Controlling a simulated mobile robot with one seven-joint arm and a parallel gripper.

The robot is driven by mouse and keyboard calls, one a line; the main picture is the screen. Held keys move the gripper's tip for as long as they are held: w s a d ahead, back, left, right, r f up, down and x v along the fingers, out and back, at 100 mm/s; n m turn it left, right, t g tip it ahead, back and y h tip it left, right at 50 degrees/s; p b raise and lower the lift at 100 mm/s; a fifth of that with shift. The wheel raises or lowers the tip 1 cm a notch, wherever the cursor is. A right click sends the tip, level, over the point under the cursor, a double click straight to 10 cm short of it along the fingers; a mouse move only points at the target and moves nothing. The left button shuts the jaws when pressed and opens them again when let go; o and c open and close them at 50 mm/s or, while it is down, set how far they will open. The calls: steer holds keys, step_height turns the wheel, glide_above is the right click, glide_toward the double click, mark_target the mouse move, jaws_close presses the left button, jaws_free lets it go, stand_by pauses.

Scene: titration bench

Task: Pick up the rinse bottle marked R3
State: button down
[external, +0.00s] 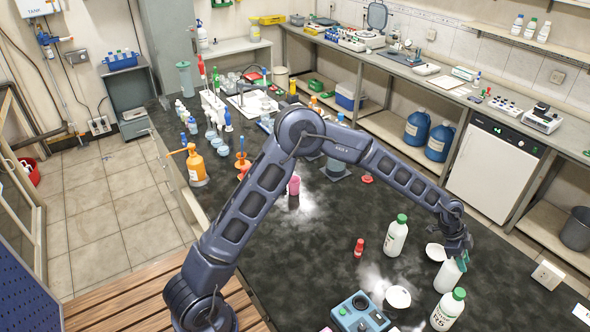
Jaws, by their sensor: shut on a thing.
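My gripper (461,257) is at the right side of the dark bench, pointing down. It is shut on the top of a white bottle (447,277); its label cannot be read in this view. The bottle looks upright, and I cannot tell whether it touches the bench. Another white bottle with a green cap (396,236) stands to the left of it. A third white bottle with a green cap (447,311) stands in front, with a label that seems to read R5. I cannot make out R3 on any bottle.
A white round dish (436,252) is beside my gripper. Glassware and an orange bottle (196,166) stand at the left.

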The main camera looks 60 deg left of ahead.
steer(key=shift+a+f, duration=0.15)
steer(key=shift+f, duration=0.05)
